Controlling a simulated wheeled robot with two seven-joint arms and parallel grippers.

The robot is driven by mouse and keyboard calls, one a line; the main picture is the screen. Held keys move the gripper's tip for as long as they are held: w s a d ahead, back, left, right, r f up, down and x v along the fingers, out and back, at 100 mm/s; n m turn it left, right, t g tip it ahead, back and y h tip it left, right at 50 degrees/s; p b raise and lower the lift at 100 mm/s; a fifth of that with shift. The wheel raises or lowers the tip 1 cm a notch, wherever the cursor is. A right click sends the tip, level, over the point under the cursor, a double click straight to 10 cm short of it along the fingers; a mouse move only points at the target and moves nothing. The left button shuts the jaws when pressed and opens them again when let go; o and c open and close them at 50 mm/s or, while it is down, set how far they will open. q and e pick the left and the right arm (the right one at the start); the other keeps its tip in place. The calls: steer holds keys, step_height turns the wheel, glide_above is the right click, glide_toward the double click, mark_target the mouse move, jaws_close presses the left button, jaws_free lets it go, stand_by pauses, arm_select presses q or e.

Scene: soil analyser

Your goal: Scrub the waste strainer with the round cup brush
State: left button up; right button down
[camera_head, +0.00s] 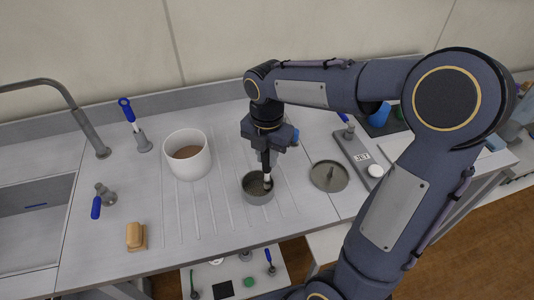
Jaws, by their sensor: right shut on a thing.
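My right gripper (268,160) points down over a small round grey metal vessel (258,197) on the ribbed drainboard. The vessel looks like the waste strainer. The gripper is shut on a tool, apparently the round cup brush; the gripper hides most of it, and a bit of blue shows beside the gripper. The tool's lower end reaches into the vessel's mouth; whether it touches the inside cannot be told. My left gripper is not in view.
A white pot (187,165) with brown contents stands left of the vessel, and a round grey lid (329,176) lies to its right. A blue-handled tool (97,205), a tan block brush (136,236) and a sink (35,215) are further left. A tap (75,110) stands behind.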

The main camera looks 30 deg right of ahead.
steer(key=shift+f, duration=0.4)
steer(key=shift+a, duration=0.15)
steer(key=shift+w+a+r, duration=0.1)
steer(key=shift+w+a, duration=0.05)
steer(key=shift+a, duration=0.45)
steer(key=shift+w+a+r, duration=0.1)
steer(key=shift+w+a, duration=0.05)
steer(key=shift+a, duration=0.4)
steer(key=shift+w+a+f, duration=0.1)
steer(key=shift+a, duration=0.55)
steer(key=shift+w+a+f, duration=0.1)
steer(key=shift+a, duration=0.5)
